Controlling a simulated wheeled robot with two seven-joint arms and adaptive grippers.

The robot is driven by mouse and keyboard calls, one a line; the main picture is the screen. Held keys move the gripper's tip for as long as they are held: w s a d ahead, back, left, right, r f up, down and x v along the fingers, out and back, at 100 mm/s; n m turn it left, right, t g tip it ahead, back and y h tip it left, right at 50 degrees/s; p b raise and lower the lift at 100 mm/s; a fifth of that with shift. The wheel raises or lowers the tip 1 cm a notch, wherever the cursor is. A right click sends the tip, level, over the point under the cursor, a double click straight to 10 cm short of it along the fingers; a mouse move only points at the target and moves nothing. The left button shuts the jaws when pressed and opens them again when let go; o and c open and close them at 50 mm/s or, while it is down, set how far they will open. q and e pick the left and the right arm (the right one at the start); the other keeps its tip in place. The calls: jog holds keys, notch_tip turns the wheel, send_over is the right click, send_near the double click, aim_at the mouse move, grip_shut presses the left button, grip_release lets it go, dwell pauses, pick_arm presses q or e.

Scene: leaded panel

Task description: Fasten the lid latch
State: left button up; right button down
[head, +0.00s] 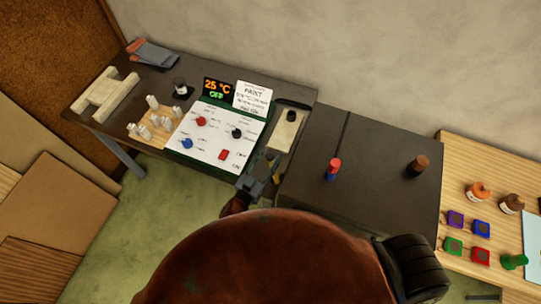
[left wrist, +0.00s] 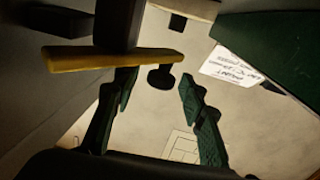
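The dark box (head: 375,150) stands right of the control panel, its flat top facing up; I cannot make out a latch on it for certain. My left gripper (head: 272,164) is low in the gap between panel and box. In the left wrist view its two green-padded fingers (left wrist: 156,84) are apart, with nothing gripped between them. A yellow bar (left wrist: 110,60) crosses just above the left finger; I cannot tell whether they touch. A black knob (left wrist: 161,77) shows between and beyond the fingers. My right gripper is not in view.
The control panel (head: 202,150) has knobs and a display reading 25 °C OFF. A pale plate with a black knob (head: 291,115) lies behind my gripper. A red-and-blue peg (head: 333,169) and a brown cylinder (head: 417,166) stand on the box. Jars and coloured blocks sit at right.

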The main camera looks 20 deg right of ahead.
pick_arm(q)
jog(key=v, duration=1.1)
jog(key=shift+s, duration=0.2)
jog(key=shift+a+r, duration=0.1)
